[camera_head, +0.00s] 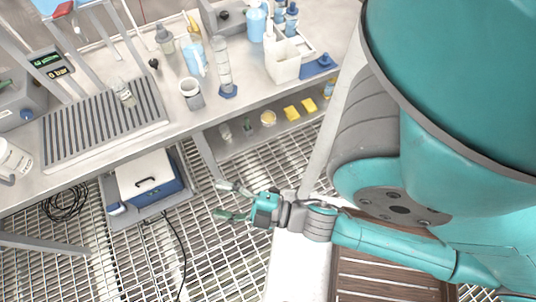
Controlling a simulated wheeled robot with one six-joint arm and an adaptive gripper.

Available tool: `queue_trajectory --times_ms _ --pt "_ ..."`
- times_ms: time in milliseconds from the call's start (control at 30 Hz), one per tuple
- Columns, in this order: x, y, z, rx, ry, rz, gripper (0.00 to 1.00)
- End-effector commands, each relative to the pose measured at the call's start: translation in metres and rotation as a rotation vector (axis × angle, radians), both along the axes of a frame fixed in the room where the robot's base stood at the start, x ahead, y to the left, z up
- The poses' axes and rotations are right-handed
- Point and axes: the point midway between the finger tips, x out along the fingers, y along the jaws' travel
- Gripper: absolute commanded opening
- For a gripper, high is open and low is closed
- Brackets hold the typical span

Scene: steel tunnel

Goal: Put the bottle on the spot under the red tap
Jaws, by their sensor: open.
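A red tap (62,9) shows at the top left, on a grey frame above the bench. A grey slatted drip tray (60,152) lies on the bench below that frame. A small clear bottle (125,95) stands on the slats toward the tray's far edge. Another clear bottle with a grey top (165,40) stands on the bench behind the tray. I cannot tell which bottle the task means, nor the exact spot under the tap. My gripper (222,200) is open and empty, out in front of the bench and apart from both bottles.
A grey-white cup (191,94), a graduated cylinder (223,68), a blue wash bottle (194,58) and a white holder (283,60) stand on the bench right of the tray. A blue-white case (150,178) sits below. A lower shelf holds yellow items (292,112).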

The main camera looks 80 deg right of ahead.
Motion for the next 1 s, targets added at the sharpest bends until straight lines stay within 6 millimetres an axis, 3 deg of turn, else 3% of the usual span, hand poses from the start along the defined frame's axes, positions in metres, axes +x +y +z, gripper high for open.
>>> queue_trajectory --times_ms 33,200,400,1000 --pt "-0.019 0.004 -0.002 0.119 0.041 0.004 0.68" --pt "-0.067 0.007 -0.004 0.495 0.16 -0.021 0.68" --pt "-0.099 0.008 -0.004 0.758 0.254 -0.06 0.68" --pt "-0.106 0.008 -0.005 0.815 0.273 -0.072 0.68"
